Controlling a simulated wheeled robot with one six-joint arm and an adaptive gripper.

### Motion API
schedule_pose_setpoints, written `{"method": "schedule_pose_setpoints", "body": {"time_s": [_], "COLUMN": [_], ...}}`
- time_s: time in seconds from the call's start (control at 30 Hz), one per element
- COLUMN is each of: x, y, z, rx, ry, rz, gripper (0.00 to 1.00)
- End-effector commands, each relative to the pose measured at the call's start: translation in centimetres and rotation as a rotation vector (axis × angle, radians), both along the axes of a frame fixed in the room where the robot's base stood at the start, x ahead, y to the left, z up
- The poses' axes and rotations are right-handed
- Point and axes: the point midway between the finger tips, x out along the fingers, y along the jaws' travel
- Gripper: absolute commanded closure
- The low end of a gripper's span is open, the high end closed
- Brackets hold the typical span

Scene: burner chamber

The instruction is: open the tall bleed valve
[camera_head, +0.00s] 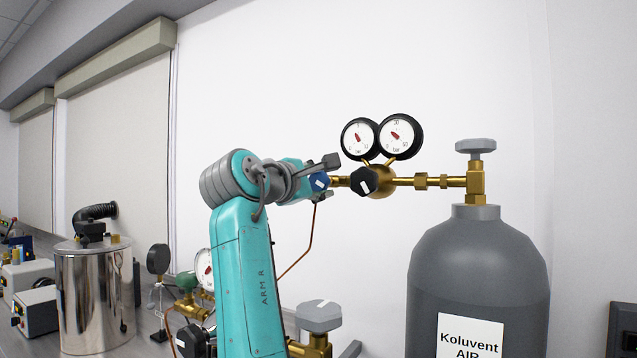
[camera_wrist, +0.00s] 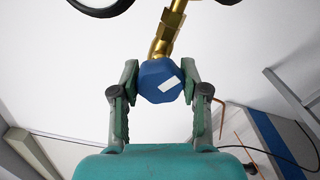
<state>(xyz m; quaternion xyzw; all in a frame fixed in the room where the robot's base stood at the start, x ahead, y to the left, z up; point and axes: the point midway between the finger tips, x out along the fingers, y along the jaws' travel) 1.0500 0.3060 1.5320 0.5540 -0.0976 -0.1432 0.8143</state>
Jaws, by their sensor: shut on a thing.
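The blue faceted knob (camera_head: 319,181) with a white mark sits at the left end of the brass regulator (camera_head: 384,180), which joins the tall grey cylinder (camera_head: 478,275) labelled Koluvent AIR. It also shows in the wrist view (camera_wrist: 160,78), on a brass stem running up and to the right. My gripper (camera_head: 325,176) is at this knob. In the wrist view, my gripper's two fingers (camera_wrist: 160,70) stand on either side of the knob and are shut on it. The white mark is tilted, its right end higher in the wrist view.
Two round gauges (camera_head: 400,136) and a black knob (camera_head: 364,181) are close to the right of my gripper. A thin copper tube (camera_head: 303,250) hangs below. A second grey handwheel (camera_head: 318,315) stands lower down. A steel vessel (camera_head: 95,295) is at the left.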

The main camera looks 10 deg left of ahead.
Motion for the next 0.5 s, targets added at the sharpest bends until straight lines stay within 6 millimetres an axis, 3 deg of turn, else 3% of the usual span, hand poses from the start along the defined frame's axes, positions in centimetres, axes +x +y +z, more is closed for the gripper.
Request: {"method": "schedule_pose_setpoints", "body": {"time_s": [0.5], "x": [0.04], "y": [0.00], "z": [-0.12], "rx": [-0.286], "ry": [0.105], "rz": [0.000], "gripper": [0.90]}}
